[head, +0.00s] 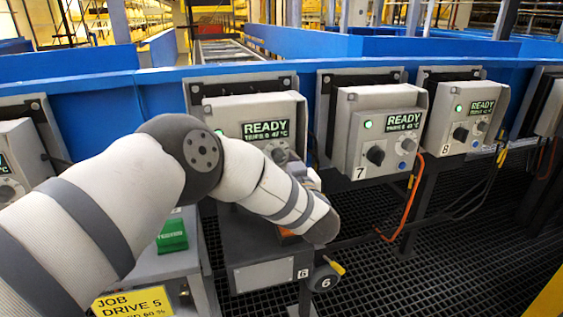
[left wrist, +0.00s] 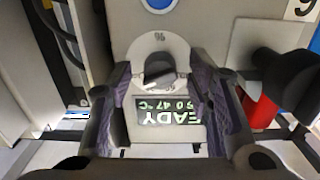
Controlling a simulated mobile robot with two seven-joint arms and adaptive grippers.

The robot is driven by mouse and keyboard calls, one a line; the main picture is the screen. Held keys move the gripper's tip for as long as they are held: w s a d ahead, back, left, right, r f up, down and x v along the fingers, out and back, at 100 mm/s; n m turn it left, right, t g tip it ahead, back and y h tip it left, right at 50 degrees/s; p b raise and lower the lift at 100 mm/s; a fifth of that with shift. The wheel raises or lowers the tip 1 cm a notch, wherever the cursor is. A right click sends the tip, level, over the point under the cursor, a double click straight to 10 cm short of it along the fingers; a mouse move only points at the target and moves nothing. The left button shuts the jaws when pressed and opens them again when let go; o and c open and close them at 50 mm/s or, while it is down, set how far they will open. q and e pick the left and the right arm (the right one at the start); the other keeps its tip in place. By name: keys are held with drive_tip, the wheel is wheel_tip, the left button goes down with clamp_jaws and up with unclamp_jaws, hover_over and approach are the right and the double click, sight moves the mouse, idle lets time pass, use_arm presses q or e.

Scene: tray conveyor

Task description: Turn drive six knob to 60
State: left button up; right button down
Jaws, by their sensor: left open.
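The drive six box (head: 235,108) is light grey, with a green-lit READY display (head: 266,130). Its dark knob (head: 279,155) shows just above my left arm. In the left wrist view, upside down, the display (left wrist: 170,112) and a pale rounded dial part (left wrist: 160,48) with a dark and white piece (left wrist: 159,76) lie between the fingers. My left gripper (left wrist: 168,108) is open, its two purplish-grey fingers apart on either side. I cannot read the knob's setting or tell whether the fingers touch it. In the head view my arm mostly hides this gripper. My right gripper is not in view.
Drive box 7 (head: 375,128) and box 8 (head: 465,118) stand to the right on the blue rail (head: 300,70). An orange cable (head: 414,195) hangs beside box 7. A large dark handle (left wrist: 285,78) with a red part is close right of the gripper.

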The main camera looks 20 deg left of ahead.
use_arm(q)
clamp_jaws()
drive_tip(key=shift+n, duration=0.3)
drive_tip(key=n, duration=0.3)
drive_tip(key=shift+n+p, duration=0.3)
drive_tip(key=n, duration=0.4)
drive_tip(key=shift+d+n, duration=0.1)
drive_tip(key=shift+n, duration=0.2)
drive_tip(key=n, duration=0.4)
drive_tip(key=shift+p, duration=0.3)
drive_tip(key=shift+f+n, duration=0.1)
drive_tip(key=shift+n, duration=2.3)
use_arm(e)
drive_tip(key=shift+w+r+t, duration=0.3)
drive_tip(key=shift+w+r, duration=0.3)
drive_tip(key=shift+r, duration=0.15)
